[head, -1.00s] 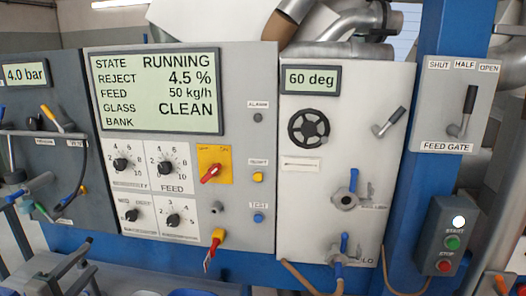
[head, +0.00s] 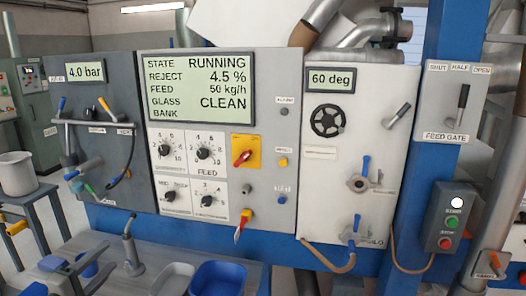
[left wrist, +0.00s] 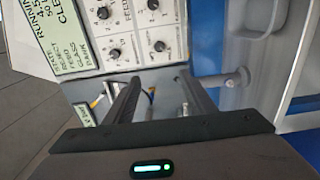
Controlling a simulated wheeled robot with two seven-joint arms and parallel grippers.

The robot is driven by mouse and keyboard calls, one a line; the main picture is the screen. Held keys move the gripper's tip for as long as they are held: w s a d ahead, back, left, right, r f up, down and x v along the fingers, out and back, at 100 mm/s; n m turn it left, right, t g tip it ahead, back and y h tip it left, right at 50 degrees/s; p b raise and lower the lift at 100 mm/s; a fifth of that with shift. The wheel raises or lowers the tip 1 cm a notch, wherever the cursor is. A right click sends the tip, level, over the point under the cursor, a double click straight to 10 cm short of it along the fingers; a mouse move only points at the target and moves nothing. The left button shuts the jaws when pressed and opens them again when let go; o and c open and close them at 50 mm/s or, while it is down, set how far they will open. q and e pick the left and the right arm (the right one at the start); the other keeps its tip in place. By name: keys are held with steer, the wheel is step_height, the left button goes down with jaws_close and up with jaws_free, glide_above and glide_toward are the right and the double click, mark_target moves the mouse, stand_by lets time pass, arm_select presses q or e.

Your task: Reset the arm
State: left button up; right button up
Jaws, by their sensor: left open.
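My left gripper (left wrist: 155,90) shows in the left wrist view, with its two dark fingers apart and nothing seen between the tips. Beyond the fingers are the control panel's dials (left wrist: 135,30) and small yellow and blue handles, seen tilted. I cannot clearly make out the left gripper in the head view. My right gripper is in neither view. In the head view the control panel screen (head: 200,90) reads RUNNING, reject 4.5 %, feed 50 kg/h, glass CLEAN.
A bench with a blue tray (head: 215,279) and a grey stand-like tool (head: 131,255) lies below the panel. A pale bucket (head: 16,172) stands on a side table at left. The start and stop box (head: 446,220) is at right. Hoses and valve handles project from the panels.

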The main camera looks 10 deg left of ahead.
arm_select(q)
step_height(320, 180, down, 27)
steer(key=s+d+m+g+y, duration=0.1)
steer(key=s+d+m+g, duration=0.1)
steer(key=g, duration=0.3)
steer(key=s+d+f+m+g, duration=0.15)
steer(key=s+f, duration=0.25)
steer(key=f, duration=0.4)
steer(key=s+d+f+m+g+b, duration=0.1)
steer(key=s+d+f+m, duration=0.2)
steer(key=f, duration=0.5)
steer(key=s+d+f+g, duration=0.2)
steer(key=s+f, duration=0.2)
steer(key=f, duration=0.4)
steer(key=s+d+f+m+g, duration=0.2)
steer(key=s+d+f+m, duration=0.15)
steer(key=s+f, duration=0.55)
steer(key=s+d+f+m+g, duration=0.25)
steer(key=s+d+f, duration=0.35)
steer(key=s, duration=0.4)
steer(key=s+d+f+m+g, duration=0.1)
steer(key=s+d+f+m, duration=0.2)
steer(key=s, duration=0.8)
steer(key=s+d+f+m+g+b, duration=0.1)
steer(key=s+d+f+m, duration=0.3)
steer(key=s, duration=0.7)
steer(key=shift+s+f+g, duration=0.15)
steer(key=shift+f+g, duration=0.35)
steer(key=shift+f, duration=0.2)
